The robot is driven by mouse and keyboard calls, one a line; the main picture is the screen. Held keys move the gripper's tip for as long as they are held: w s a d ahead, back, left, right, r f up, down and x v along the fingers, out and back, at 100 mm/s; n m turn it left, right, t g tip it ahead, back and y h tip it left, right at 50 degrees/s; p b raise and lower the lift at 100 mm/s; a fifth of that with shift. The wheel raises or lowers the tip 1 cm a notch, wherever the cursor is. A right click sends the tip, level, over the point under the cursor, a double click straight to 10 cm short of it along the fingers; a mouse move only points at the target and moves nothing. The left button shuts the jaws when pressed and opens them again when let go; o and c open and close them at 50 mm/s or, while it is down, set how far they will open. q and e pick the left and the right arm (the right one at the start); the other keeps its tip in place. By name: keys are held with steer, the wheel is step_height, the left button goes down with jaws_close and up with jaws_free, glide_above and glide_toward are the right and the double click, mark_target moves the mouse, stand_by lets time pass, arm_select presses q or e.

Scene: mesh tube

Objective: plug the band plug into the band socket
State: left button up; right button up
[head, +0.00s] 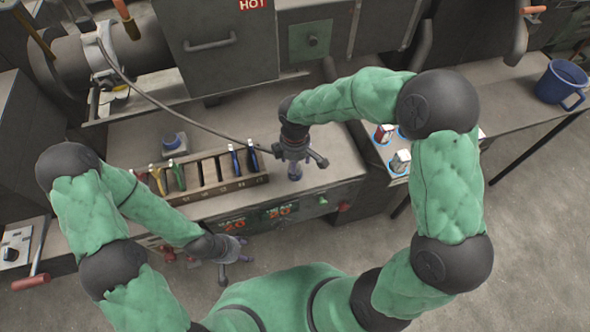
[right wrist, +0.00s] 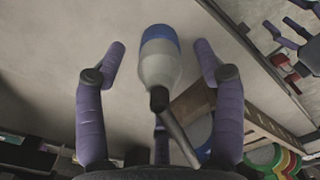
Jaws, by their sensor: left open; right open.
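The band plug (right wrist: 160,65) is a pale cylinder with a blue band and a black end with a grey cable. In the right wrist view it lies between the spread purple fingers of my right gripper (right wrist: 162,65), with gaps on both sides. In the head view my right gripper (head: 302,160) is over the bench and hides the plug. The cable (head: 160,103) runs from there to a pale band around the dark tube (head: 70,62). A blue round fitting (head: 173,141) on a grey base looks like the band socket. My left gripper (head: 235,265) is open and empty before the bench front.
A slotted rack (head: 200,188) with several coloured-handled tools stands left of my right gripper. A blue mug (head: 562,84) stands on the far right table. Bench top between the fitting and machine is mostly clear.

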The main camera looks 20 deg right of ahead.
steer(key=shift+f, duration=0.7)
steer(key=c, duration=1.1)
steer(key=shift+c, duration=0.2)
steer(key=shift+r, duration=0.1)
